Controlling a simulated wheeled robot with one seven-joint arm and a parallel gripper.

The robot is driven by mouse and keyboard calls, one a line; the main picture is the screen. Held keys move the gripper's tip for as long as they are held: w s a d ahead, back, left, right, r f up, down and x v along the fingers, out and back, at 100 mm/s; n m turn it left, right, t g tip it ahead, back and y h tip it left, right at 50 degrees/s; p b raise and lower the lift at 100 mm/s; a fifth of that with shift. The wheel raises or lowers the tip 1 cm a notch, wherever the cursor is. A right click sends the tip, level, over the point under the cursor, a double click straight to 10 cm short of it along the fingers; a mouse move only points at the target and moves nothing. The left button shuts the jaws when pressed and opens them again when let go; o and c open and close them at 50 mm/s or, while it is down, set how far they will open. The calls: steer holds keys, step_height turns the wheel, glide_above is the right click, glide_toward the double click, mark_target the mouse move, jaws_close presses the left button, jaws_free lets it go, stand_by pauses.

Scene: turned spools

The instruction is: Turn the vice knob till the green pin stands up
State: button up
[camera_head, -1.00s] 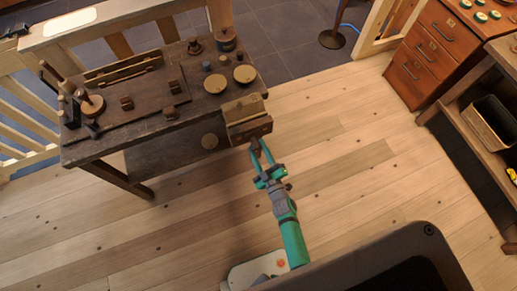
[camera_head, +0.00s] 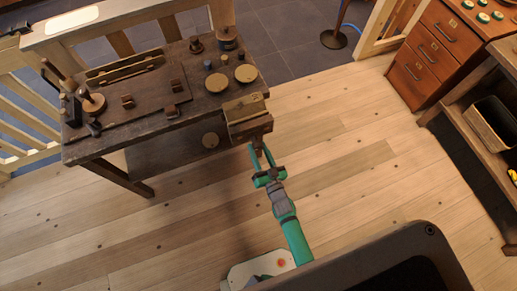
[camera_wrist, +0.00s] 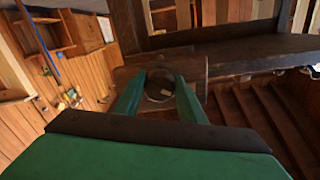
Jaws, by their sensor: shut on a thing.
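The wooden vice (camera_head: 248,118) is mounted at the right front corner of the dark workbench. Its knob shows in the wrist view as a dark round end (camera_wrist: 159,86) with a small pale mark, in front of the vice's wooden jaw (camera_wrist: 125,76). My gripper (camera_head: 257,147) reaches the vice front from below. In the wrist view its two green fingers (camera_wrist: 159,92) lie on either side of the knob, shut on it. I cannot make out a green pin in either view.
The workbench (camera_head: 110,146) carries several wooden blocks, round discs and spools. A drawer cabinet (camera_head: 428,62) and a shelf with a bin (camera_head: 489,122) stand at the right. The plank floor (camera_head: 345,165) between is clear.

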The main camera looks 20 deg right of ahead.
steer(key=m, duration=0.5)
steer(key=shift+s+a+f+m, duration=0.1)
steer(key=shift+f+m, duration=0.05)
steer(key=shift+m, duration=0.15)
steer(key=m, duration=0.9)
steer(key=shift+r+m, duration=0.25)
steer(key=shift+m, duration=0.15)
steer(key=m, duration=0.4)
steer(key=shift+r, duration=0.1)
steer(key=shift+m, duration=0.3)
steer(key=o, duration=1)
steer(key=shift+r, duration=0.1)
steer(key=shift+o, duration=0.2)
steer(key=s, duration=1)
steer(key=shift+s, duration=0.35)
